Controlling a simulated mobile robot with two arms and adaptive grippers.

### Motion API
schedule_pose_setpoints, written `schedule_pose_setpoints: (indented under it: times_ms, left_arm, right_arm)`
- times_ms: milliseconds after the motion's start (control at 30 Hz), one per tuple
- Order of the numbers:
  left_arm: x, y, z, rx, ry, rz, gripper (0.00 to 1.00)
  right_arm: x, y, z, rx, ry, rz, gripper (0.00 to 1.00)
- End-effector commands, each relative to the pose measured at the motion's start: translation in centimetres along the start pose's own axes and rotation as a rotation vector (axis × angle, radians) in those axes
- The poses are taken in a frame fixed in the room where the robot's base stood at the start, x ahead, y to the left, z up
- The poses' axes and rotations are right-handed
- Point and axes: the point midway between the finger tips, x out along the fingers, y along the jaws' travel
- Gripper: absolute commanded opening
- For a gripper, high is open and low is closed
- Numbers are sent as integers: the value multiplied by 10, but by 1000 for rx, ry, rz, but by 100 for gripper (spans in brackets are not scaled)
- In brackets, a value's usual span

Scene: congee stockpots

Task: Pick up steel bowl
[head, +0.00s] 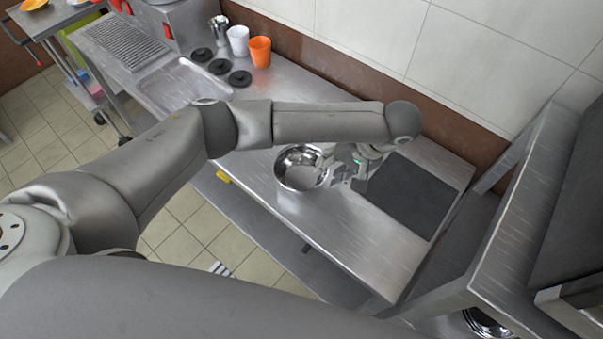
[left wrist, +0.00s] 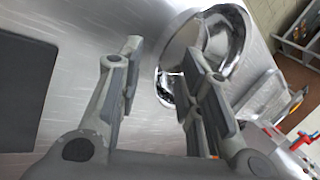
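The shiny steel bowl (head: 291,180) stands upright on the steel counter, left of a dark mat. It also shows in the left wrist view (left wrist: 228,40), where it looks empty. My left gripper (head: 343,174) is at the bowl's right side, low over the counter. In the left wrist view my left gripper (left wrist: 162,52) is open, with a clear gap between its fingers. One finger overlaps the bowl and part of the bowl's wall shows between the fingers. I cannot tell whether a finger touches it. My right gripper is not in view.
The dark mat (head: 408,194) lies right of my gripper. An orange cup (head: 260,52), a white cup (head: 238,41) and black discs (head: 240,78) stand at the back left. A tiled wall (head: 480,50) runs behind the counter. A steel shelf unit (head: 520,230) stands at the right.

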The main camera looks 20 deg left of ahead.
Motion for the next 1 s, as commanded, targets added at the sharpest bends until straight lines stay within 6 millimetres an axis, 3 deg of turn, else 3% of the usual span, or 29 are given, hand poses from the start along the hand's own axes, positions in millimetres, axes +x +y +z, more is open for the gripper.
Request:
schedule_pose_setpoints:
  times_ms: [200, 500, 767, 1000]
  left_arm:
    - [30, -3, 0, 0, -1, -2, 33]
    - [36, -1, 0, 1, 1, 0, 33]
    - [35, -1, 0, 1, 1, 0, 0]
    - [35, -2, 0, 0, 1, 0, 0]
  right_arm:
    - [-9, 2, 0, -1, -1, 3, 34]
    - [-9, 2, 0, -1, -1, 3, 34]
    - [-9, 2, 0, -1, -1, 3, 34]
    - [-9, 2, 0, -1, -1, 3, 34]
